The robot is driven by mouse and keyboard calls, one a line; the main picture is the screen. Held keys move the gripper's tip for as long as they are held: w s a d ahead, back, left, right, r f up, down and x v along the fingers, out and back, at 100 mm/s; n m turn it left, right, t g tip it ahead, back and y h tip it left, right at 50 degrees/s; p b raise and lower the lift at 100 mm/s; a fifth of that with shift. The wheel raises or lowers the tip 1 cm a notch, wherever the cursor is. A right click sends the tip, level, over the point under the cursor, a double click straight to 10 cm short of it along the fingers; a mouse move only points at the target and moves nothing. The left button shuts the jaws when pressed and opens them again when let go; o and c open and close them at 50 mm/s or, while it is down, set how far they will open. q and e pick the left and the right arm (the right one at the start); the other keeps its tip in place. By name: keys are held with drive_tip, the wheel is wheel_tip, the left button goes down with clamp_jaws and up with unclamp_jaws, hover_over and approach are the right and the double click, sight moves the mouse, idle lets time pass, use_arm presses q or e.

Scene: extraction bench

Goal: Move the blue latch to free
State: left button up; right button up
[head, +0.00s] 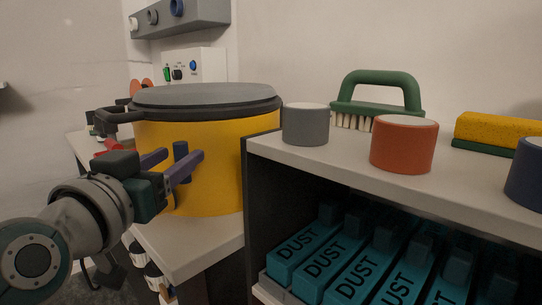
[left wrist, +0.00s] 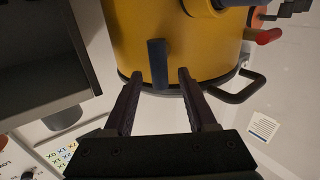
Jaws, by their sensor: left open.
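The blue latch (head: 181,149) is a short dark blue bar, upright on the front of the yellow drum (head: 215,185). It also shows in the left wrist view (left wrist: 158,60), where its lower end appears between the fingertips. My left gripper (head: 177,161) is open in front of the drum, its two purple fingers on either side of the latch in the picture. In the left wrist view the gripper (left wrist: 160,78) shows a gap on both sides of the latch. I cannot tell how deep the latch lies between the fingers. My right gripper is not in view.
The drum has a grey lid (head: 205,96) and a dark side handle (head: 120,115). To its right, a shelf unit (head: 290,157) bears grey (head: 305,125) and orange (head: 404,145) cylinders and a green brush (head: 382,92). Teal boxes marked DUST (head: 300,252) fill the shelf below.

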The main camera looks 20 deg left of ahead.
use_arm(q)
drive_tip(key=shift+w+a, duration=0.25)
drive_tip(key=shift+w, duration=0.95)
drive_tip(key=shift+c, duration=0.3)
clamp_jaws()
